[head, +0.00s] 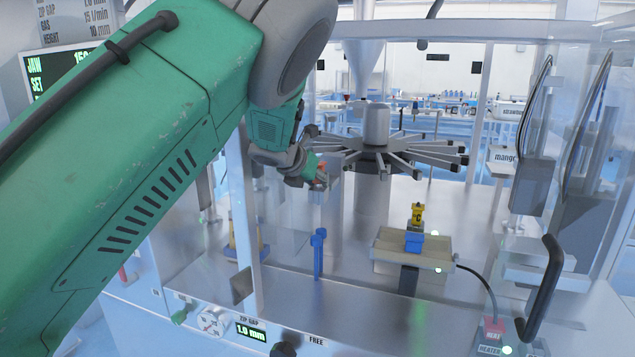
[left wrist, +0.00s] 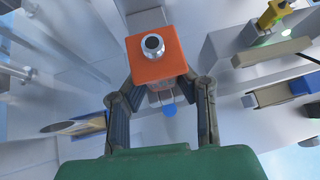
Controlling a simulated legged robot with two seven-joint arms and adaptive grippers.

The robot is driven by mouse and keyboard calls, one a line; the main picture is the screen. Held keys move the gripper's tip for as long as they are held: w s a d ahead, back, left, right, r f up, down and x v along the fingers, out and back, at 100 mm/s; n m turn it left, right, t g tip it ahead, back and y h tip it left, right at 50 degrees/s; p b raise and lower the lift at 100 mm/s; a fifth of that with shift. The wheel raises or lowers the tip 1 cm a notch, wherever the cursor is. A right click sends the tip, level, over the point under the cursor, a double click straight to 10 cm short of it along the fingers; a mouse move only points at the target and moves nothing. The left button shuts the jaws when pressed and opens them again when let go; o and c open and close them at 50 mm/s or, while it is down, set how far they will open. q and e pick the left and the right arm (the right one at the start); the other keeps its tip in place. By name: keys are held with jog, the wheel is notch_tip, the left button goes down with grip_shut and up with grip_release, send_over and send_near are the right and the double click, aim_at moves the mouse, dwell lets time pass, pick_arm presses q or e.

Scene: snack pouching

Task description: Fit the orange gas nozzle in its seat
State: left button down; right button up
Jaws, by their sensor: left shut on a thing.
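The orange gas nozzle (left wrist: 158,68) is a block with a round silver fitting on top, and it shows large in the left wrist view. My left gripper (left wrist: 160,90) is shut on it, one finger on each side. In the head view my left gripper (head: 308,176) is inside the machine, in front of the rotary carousel, with only a bit of the orange nozzle (head: 320,182) showing. The nozzle is raised above the machine deck. I cannot tell which part is its seat. My right gripper is in neither view.
A blue post (head: 318,250) stands on the deck below the gripper. The spoked carousel (head: 376,150) is behind. A clear panel and its upright (head: 243,215) stand left. Bare deck lies between.

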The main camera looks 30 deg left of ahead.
pick_arm(q)
jog(key=shift+f, duration=0.2)
jog(key=c, duration=1.2)
grip_release()
jog(key=shift+d, duration=0.1)
jog(key=shift+r, duration=0.1)
jog(key=shift+r, duration=0.3)
notch_tip(320, 180, up, 9)
jog(key=shift+w, duration=0.1)
